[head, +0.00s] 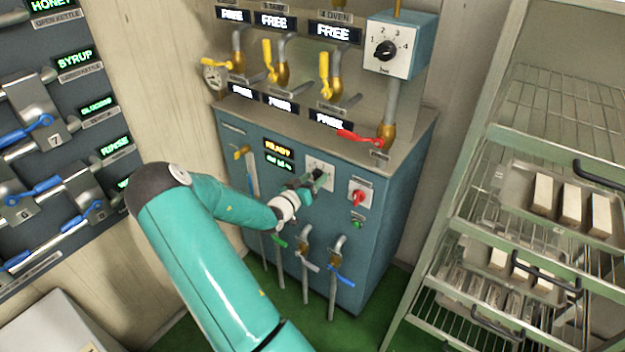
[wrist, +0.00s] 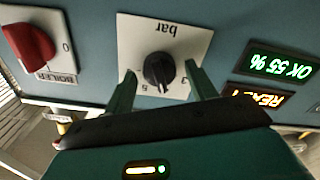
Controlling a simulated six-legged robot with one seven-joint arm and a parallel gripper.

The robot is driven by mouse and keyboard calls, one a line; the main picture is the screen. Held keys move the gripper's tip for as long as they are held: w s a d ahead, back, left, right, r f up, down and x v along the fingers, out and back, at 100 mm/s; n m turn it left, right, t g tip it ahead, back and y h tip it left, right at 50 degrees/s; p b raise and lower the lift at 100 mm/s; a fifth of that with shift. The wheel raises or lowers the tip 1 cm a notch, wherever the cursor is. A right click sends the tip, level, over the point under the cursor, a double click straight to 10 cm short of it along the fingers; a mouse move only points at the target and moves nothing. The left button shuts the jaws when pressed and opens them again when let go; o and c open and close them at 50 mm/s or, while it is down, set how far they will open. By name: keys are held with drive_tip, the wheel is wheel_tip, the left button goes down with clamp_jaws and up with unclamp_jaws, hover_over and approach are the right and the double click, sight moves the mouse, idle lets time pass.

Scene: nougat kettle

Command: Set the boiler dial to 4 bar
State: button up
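The boiler dial is a black round knob (wrist: 159,69) on a white plate (wrist: 195,37) marked "bar", which appears upside down in the wrist view. Its pointer seems to face the picture's bottom, but the number it points at is partly hidden or too small to tell. In the head view the dial's plate (head: 326,167) is on the blue boiler front, partly covered by my gripper (head: 312,181). In the wrist view my gripper (wrist: 160,74) is open, with one finger on each side of the knob and gaps showing between fingers and knob.
Beside the dial are a red BOILER switch (wrist: 29,46) and a green "OK 55 %" display (wrist: 283,64). A second black dial (head: 386,50), marked 1 to 4 bar, is on a box above. A red-handled valve (head: 360,137) stands on the boiler top. A tray rack (head: 478,190) stands right.

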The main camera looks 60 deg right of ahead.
drive_tip(key=w+a, duration=0.2)
drive_tip(key=a, duration=1.1)
drive_tip(key=shift+a, duration=0.3)
drive_tip(key=shift+w, duration=0.1)
